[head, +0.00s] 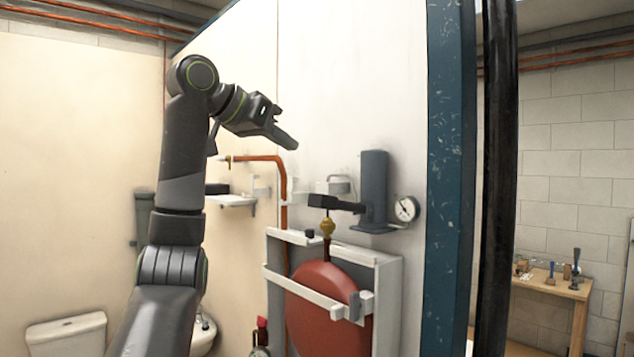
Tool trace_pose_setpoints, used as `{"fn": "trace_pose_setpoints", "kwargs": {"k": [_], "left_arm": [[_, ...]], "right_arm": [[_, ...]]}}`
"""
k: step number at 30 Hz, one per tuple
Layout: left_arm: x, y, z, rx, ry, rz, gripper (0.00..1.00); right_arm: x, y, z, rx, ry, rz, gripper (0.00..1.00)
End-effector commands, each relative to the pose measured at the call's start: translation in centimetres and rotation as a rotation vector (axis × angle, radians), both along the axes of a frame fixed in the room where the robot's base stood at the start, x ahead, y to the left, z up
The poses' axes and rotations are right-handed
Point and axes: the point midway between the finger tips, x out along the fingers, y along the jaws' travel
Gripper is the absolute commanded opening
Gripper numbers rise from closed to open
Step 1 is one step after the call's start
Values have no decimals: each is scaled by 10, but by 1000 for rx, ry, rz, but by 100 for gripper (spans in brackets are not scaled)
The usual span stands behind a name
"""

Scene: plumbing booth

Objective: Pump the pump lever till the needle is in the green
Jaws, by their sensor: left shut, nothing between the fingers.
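A dark grey pump (374,185) is mounted on the white wall right of centre. A dark pump lever (337,204) sticks out to its left, close to level. A round white gauge (407,209) sits just right of the pump; its needle is too small to read against any green zone. My left gripper (287,139) is shut and empty, raised in front of the wall. In the picture it is above and left of the lever and apart from it. My right gripper is not in view.
Below the lever, a red round tank (325,308) sits in a white frame (388,290). A copper pipe (283,190) and a small shelf (232,200) are to the left. A blue wall edge (452,180) stands right of the gauge. A wooden bench (550,286) is far right.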

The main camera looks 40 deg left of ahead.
Motion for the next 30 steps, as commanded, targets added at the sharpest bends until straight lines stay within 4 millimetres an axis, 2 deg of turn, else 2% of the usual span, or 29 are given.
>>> {"fn": "trace_pose_setpoints", "kwargs": {"k": [5, 8, 19, 24, 30], "left_arm": [[11, -1, -5, 0, 3, 0, 0], [25, -2, -11, 0, 5, -1, 0], [93, -8, -45, 0, 5, 0, 0], [85, -6, -66, 3, 2, 2, 0], [82, -6, -79, 2, 0, 2, 0]], "right_arm": [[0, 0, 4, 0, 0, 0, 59], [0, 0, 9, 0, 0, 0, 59], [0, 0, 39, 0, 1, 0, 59], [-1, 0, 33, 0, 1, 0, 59], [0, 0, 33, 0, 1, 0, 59]]}}
